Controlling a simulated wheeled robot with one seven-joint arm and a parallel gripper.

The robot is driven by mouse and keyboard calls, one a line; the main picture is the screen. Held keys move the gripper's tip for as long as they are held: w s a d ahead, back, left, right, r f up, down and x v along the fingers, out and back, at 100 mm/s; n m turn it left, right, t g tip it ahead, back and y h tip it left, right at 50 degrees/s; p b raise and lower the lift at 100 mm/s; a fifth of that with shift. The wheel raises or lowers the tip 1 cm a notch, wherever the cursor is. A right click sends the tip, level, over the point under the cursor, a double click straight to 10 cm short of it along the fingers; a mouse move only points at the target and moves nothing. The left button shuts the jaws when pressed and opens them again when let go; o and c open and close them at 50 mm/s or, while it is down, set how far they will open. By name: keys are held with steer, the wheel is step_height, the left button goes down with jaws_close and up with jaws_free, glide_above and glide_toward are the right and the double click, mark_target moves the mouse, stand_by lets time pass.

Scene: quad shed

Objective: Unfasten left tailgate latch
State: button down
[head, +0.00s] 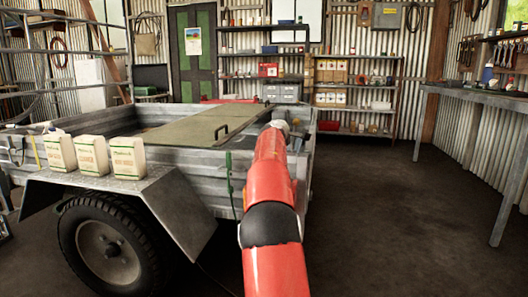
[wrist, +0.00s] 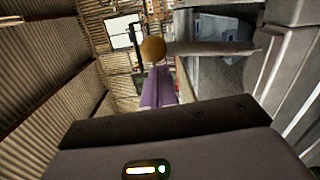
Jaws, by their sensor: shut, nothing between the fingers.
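In the wrist view, a pale grey bar ending in an orange ball knob (wrist: 153,48) reaches in from the trailer side on the right; it looks like the latch handle. My gripper (wrist: 159,70) is shut and empty, its purplish fingers just below the knob in the picture. I cannot tell if they touch it. In the head view, my red arm reaches over the near right corner of the grey metal trailer (head: 205,190). My arm hides my gripper there, and I cannot make out the latch.
Three cream jugs (head: 94,155) stand on the trailer's fender (head: 165,195) above a black wheel (head: 108,245). Flat boards (head: 185,130) lie on the trailer. A workbench (head: 480,97) stands at the right, shelves (head: 355,90) at the back. The dark floor (head: 385,210) right of the trailer is clear.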

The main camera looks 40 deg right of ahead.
steer(key=shift+s+d+m, duration=0.35)
steer(key=shift+m, duration=0.25)
steer(key=shift+s, duration=0.1)
